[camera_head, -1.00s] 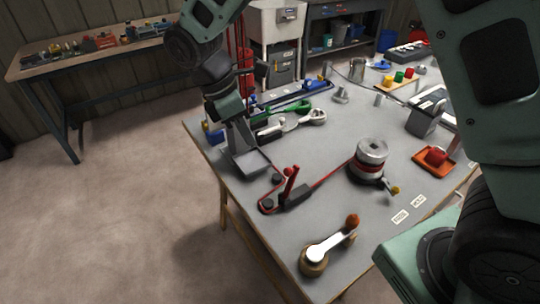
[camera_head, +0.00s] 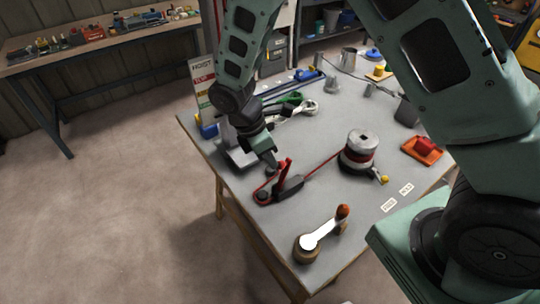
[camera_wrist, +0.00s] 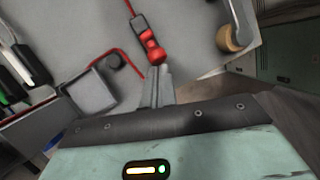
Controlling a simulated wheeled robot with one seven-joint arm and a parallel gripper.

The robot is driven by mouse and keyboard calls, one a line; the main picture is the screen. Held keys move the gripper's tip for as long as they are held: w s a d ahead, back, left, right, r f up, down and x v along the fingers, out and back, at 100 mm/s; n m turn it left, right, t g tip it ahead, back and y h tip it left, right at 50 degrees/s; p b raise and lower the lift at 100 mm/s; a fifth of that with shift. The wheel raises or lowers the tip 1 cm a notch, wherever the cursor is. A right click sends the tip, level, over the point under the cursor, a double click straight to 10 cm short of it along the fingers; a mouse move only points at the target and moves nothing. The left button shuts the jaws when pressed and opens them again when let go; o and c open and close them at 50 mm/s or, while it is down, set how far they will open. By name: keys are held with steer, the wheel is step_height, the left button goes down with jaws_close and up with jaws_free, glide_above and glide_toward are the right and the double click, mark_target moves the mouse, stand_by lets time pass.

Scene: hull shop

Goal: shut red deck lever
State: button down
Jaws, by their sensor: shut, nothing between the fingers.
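The red deck lever (camera_head: 284,170) stands raised and tilted from its dark grey base (camera_head: 290,188) on the grey table. A red line runs from the base to the winch drum (camera_head: 362,152) and loops round to the left. My gripper (camera_head: 271,164) is shut and empty, just left of the lever's upper part. In the wrist view, the closed fingertips (camera_wrist: 158,72) are right by the red lever (camera_wrist: 152,46), seen from above. I cannot tell whether they touch it.
A crank with an orange knob (camera_head: 343,211) sits at the near corner. A grey bracket (camera_wrist: 90,92) and a dark round post (camera_wrist: 115,61) are close to the gripper. An orange tray (camera_head: 422,150) is at right.

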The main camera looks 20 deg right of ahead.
steer(key=shift+d, duration=0.15)
steer(key=shift+w+d+f+n+g+y+b, duration=0.15)
steer(key=shift+w+d+f+g+y, duration=0.3)
steer(key=shift+d+f+y, duration=1.25)
steer(key=shift+w+d+f+n+g+y+b, duration=0.1)
steer(key=shift+w+d+f+n+g+y, duration=0.6)
steer(key=shift+d+y, duration=1.85)
steer(key=shift+w+d+f+m+g+y+b, duration=0.1)
steer(key=shift+w+d+f+m+y, duration=0.15)
steer(key=shift+d+f+y, duration=1.85)
steer(key=shift+d+r+h, duration=0.55)
steer(key=shift+d+h, duration=0.05)
steer(key=shift+h, duration=0.05)
steer(key=shift+a, duration=0.2)
